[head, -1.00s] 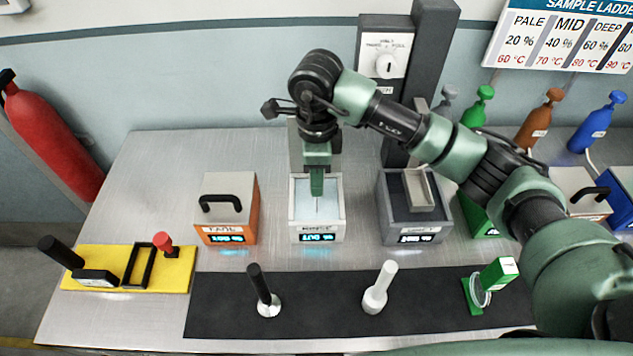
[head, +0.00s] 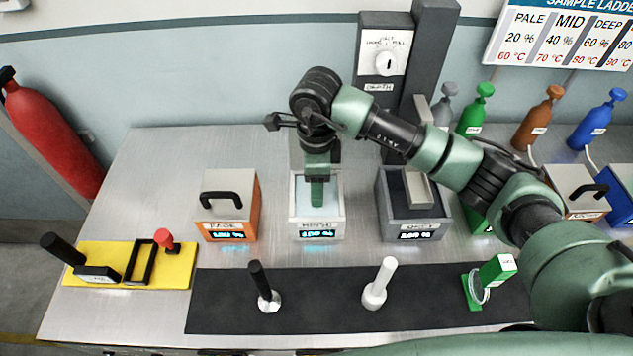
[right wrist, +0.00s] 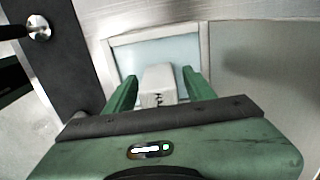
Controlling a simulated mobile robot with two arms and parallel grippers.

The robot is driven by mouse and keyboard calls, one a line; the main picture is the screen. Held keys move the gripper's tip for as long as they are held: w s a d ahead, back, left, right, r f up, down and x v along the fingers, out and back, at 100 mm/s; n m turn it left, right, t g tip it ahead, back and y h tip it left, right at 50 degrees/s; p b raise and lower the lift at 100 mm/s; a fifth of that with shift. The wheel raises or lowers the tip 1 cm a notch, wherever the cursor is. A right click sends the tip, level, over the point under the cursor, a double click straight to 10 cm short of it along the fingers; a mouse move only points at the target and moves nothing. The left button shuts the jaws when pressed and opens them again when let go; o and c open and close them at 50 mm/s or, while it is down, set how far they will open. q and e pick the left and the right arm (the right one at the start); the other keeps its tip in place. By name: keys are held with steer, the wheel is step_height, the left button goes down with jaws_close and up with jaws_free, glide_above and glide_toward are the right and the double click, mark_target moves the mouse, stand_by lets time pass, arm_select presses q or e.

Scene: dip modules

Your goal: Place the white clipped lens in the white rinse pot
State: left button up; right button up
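The white rinse pot (head: 343,216) is a square white box with a blue bath and a lit display on its front, left of centre on the bench. My right gripper (head: 317,205) reaches down into its mouth. In the right wrist view, the white block of the clipped lens (right wrist: 160,86) is between my green fingers (right wrist: 160,80). A narrow gap shows on each side of it, so the gripper looks open around it. The lens itself is hidden below the block. My left gripper is not in view.
An orange lidded pot (head: 246,222) stands left of the rinse pot, a grey pot (head: 440,215) right. A black mat (head: 330,310) in front holds a black-handled piece (head: 263,288), a white-handled piece (head: 378,285) and a green clipped lens (head: 495,275). A yellow tray (head: 180,275) lies left.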

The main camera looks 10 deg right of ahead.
steer(key=shift+r, duration=0.45)
step_height(320, 180, up, 11)
steer(key=b, duration=0.3)
steer(key=shift+r, duration=0.25)
